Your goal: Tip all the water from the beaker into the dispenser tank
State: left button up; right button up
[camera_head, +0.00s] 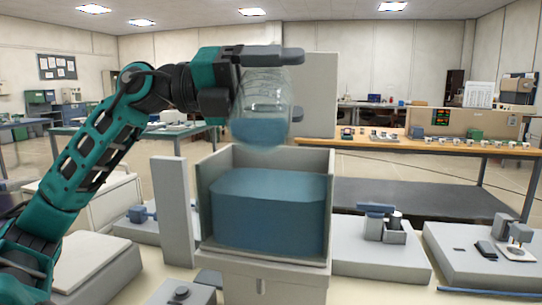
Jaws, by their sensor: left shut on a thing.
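My left gripper (272,57) comes in from the upper left and is shut on the clear beaker (264,95). The beaker hangs above the open dispenser tank, apart from it, and looks about upright. Blue water (260,131) fills its lower part. The dispenser tank (204,196) is a pale, open-topped box with a higher panel behind. A large body of blue water (268,210) shows in it. My right gripper is not in view.
A tall pale post (172,212) stands left of the tank. Grey devices (384,240) sit on the right, with another (480,255) beyond. A wooden workbench (420,151) with small items runs behind. The air around the beaker is clear on the right.

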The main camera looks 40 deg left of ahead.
pick_arm(q)
jog(key=shift+a+r+n, duration=0.1)
jog(key=shift+n, duration=0.4)
jog(key=shift+w+n, duration=0.15)
jog(key=shift+n, duration=0.15)
dwell(0.4)
jog(key=shift+w+a+n, duration=0.1)
jog(key=shift+n, duration=0.3)
jog(key=shift+r, duration=0.1)
jog(key=shift+n, duration=0.4)
jog(key=shift+w+a+n, duration=0.15)
jog(key=shift+w+n, duration=0.05)
jog(key=shift+n, duration=0.3)
jog(key=shift+n, duration=0.4)
jog(key=shift+w, duration=0.1)
dwell(0.3)
